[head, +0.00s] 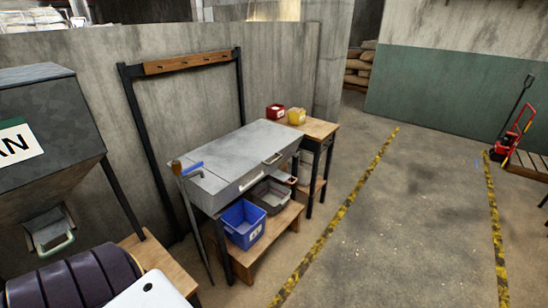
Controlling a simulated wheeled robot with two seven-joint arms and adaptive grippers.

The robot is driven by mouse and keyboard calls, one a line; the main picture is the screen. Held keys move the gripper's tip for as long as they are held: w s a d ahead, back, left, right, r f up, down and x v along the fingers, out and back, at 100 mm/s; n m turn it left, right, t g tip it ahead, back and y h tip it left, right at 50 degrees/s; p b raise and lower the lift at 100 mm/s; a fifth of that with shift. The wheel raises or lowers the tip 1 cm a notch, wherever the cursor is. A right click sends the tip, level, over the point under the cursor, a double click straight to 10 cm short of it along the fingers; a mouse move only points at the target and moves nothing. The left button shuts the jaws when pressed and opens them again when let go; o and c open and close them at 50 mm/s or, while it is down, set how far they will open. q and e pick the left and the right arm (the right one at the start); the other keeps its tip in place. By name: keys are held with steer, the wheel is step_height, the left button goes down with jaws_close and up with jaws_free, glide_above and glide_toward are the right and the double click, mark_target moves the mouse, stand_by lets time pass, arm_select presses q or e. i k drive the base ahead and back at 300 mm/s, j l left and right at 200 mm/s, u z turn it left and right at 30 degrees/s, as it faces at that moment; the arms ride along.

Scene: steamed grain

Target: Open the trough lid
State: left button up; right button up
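The trough (235,185) is a grey metal box on dark legs, left of the picture's middle. Its flat grey lid (245,148) lies level on top and looks shut. Two pale bar handles show along the front side, a nearer handle (251,182) and a farther handle (272,158). A brown and blue object (188,170) sits at the lid's near left corner; I cannot tell what it is. Neither of my grippers is in view. A white part at the bottom left edge looks like my own arm.
A blue bin (243,222) and a grey bin (270,196) sit on the low wooden shelf (268,240) under the trough. A wooden side table (318,129) holds red and yellow boxes. A grey hopper (45,130) stands at left.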

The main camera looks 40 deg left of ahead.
mark_target(231, 156)
steer(key=i+l+u, duration=0.1)
steer(key=i+u, duration=0.15)
steer(key=i, duration=0.2)
steer(key=i+l+u, duration=0.25)
steer(key=i, duration=0.15)
steer(key=i+l+u, duration=0.25)
steer(key=i, duration=0.15)
